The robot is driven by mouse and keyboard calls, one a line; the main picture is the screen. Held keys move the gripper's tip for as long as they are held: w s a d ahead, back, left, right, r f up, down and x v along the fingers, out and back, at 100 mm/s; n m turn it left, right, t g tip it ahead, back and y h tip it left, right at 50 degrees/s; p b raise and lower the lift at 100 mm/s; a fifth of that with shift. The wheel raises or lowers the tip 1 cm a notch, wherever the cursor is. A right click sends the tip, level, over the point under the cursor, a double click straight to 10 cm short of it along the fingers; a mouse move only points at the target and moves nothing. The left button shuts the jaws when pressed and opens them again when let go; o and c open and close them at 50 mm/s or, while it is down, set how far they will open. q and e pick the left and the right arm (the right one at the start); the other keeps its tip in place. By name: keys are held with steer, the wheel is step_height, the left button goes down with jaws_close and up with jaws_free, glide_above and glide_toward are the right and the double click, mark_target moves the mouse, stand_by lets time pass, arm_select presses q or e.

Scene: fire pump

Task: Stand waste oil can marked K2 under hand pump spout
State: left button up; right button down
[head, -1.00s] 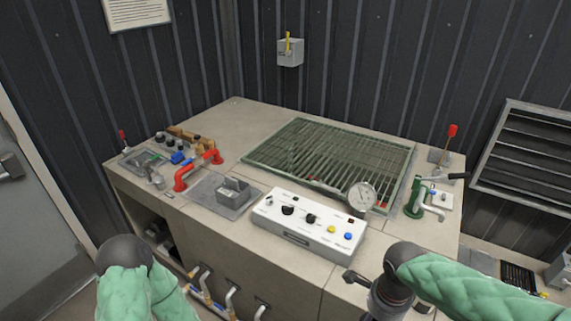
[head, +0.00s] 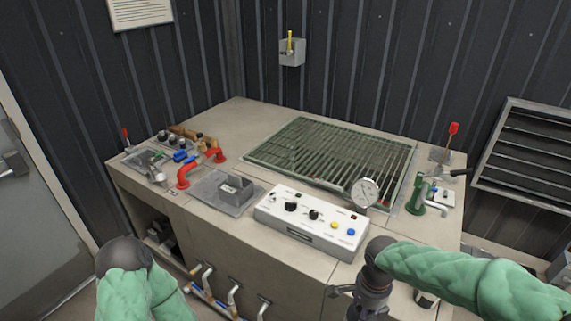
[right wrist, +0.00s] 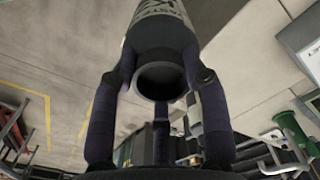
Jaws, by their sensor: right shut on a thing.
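The hand pump (head: 418,192) stands at the right end of the bench top. It has a green body, a black lever and a grey spout (head: 437,207) that hangs over the front side. My right gripper (head: 366,298) is in front of the bench, below and left of the pump. In the right wrist view its dark fingers close around a grey cylindrical can (right wrist: 163,35). The can's label shows part of "WASTE" and a K; the digit is not readable. The pump's green body (right wrist: 291,126) also shows there at the right. My left gripper is outside the view.
A white control box (head: 310,222) and a round gauge (head: 364,193) stand left of the pump. A green grating (head: 330,152) covers the bench's middle. A small light-and-dark object (head: 427,299) shows below my right sleeve.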

arm_select(q)
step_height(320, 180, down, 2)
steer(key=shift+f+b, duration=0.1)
steer(key=shift+b, duration=0.8)
arm_select(e)
steer(key=w+a+f+n, duration=0.2)
steer(key=w+f+n, duration=0.4)
steer(key=f+n, duration=0.5)
steer(key=shift+w, duration=0.15)
steer(key=shift+r, duration=0.1)
